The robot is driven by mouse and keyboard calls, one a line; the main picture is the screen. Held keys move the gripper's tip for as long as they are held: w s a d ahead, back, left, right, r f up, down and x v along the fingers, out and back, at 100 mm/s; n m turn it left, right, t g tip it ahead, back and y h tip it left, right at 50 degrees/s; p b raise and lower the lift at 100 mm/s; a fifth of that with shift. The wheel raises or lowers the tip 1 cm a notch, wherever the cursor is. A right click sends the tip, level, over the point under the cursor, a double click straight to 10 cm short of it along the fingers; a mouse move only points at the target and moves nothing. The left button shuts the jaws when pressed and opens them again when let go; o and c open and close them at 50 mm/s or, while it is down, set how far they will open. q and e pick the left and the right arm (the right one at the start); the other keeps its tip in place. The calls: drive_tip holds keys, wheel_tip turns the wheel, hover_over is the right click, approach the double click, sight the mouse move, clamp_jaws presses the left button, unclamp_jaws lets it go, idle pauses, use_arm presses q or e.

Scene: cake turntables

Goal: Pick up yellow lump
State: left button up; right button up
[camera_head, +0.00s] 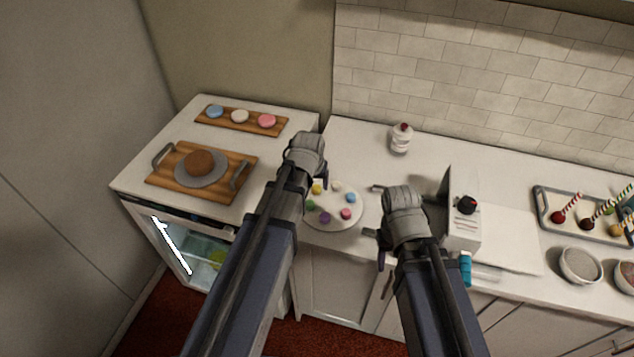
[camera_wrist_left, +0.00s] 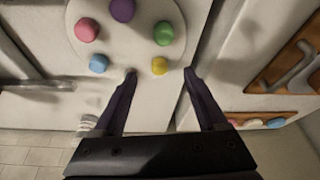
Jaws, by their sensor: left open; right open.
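The yellow lump (camera_head: 317,188) sits on the rim of a round white turntable (camera_head: 333,210), close beside my left gripper. In the left wrist view the yellow lump (camera_wrist_left: 160,66) shows between and just beyond the fingertips of my left gripper (camera_wrist_left: 160,75). The left gripper (camera_head: 314,174) is open, with nothing between its fingers. My right gripper (camera_head: 390,240) is open, over the counter's front edge to the right of the turntable; its fingers are partly hidden. Other lumps ring the turntable, among them purple (camera_wrist_left: 122,9), green (camera_wrist_left: 163,33), pink (camera_wrist_left: 87,30) and blue (camera_wrist_left: 98,63).
A wooden board with a brown cake (camera_head: 200,162) and a board with several coloured discs (camera_head: 240,118) lie at the left. A small jar (camera_head: 401,138) stands behind the turntable. A box with a black knob (camera_head: 462,225) stands at the right, near a tray (camera_head: 543,208).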

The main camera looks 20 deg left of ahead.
sight(316, 189)
use_arm(q)
drive_tip(key=w+f+b, duration=0.1)
drive_tip(key=f+b, duration=0.1)
drive_tip(key=w+f+b, duration=0.2)
drive_tip(key=b, duration=0.1)
drive_tip(key=w+f+b, duration=0.2)
drive_tip(key=f, duration=0.1)
drive_tip(key=shift+a, duration=0.25)
idle(0.4)
drive_tip(key=shift+r, duration=0.1)
clamp_jaws()
idle(0.4)
